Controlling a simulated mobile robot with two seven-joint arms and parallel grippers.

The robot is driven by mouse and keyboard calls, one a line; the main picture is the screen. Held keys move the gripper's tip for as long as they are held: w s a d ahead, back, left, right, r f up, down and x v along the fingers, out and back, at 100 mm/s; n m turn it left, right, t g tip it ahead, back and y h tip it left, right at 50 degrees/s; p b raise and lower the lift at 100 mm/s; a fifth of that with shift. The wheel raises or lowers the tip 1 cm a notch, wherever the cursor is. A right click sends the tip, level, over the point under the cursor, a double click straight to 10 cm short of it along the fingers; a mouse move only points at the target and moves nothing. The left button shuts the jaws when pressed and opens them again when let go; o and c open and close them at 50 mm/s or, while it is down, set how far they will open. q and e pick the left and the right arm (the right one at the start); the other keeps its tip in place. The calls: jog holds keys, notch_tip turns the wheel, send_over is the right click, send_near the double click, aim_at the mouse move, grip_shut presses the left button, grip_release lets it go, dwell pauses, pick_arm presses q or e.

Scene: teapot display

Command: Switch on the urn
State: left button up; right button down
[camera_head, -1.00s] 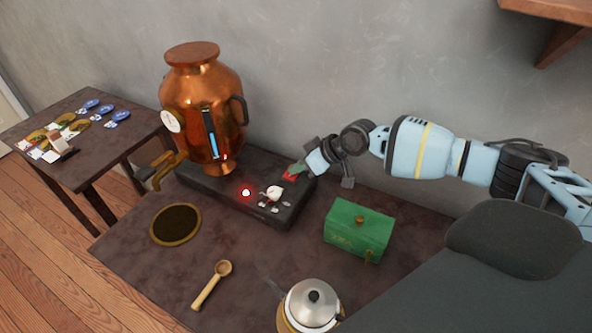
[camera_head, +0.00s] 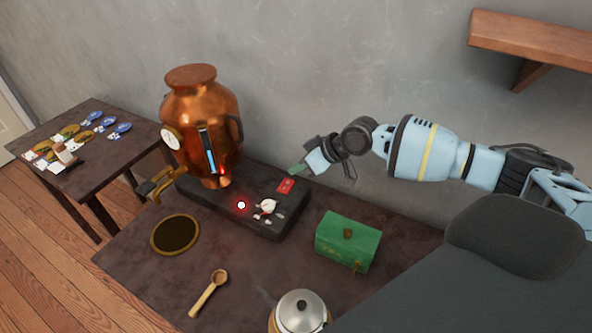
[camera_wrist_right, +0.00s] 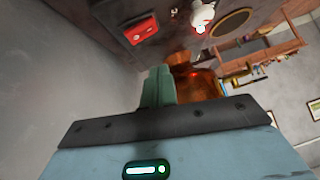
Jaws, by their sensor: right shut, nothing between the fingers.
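The copper urn (camera_head: 200,115) stands upright on a dark base (camera_head: 225,212). It has a dial on its left, a lit blue gauge and a small red light low on its front. On the base are a glowing red-white lamp (camera_head: 241,205), a white pot-shaped piece (camera_head: 267,205) and a red switch plate (camera_head: 285,186). My right gripper (camera_head: 297,171) is shut and empty, its green fingertips just above and right of the red plate, apparently apart from it. The right wrist view shows the shut fingers (camera_wrist_right: 158,86), red plate (camera_wrist_right: 141,28) and urn (camera_wrist_right: 205,83). My left gripper is out of view.
A green box (camera_head: 348,240) stands right of the base. A steel-lidded kettle (camera_head: 300,312), a wooden scoop (camera_head: 209,293) and a round dark mat (camera_head: 175,234) are on the table's front part. A side table (camera_head: 90,155) with small items is at left; a wall shelf (camera_head: 530,40) is upper right.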

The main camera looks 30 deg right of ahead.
jog(key=s+d+r, duration=0.1)
jog(key=s+r, duration=0.3)
jog(key=s, duration=0.1)
jog(key=shift+d+r, duration=0.2)
jog(key=shift+r, duration=0.2)
jog(key=shift+w, duration=0.1)
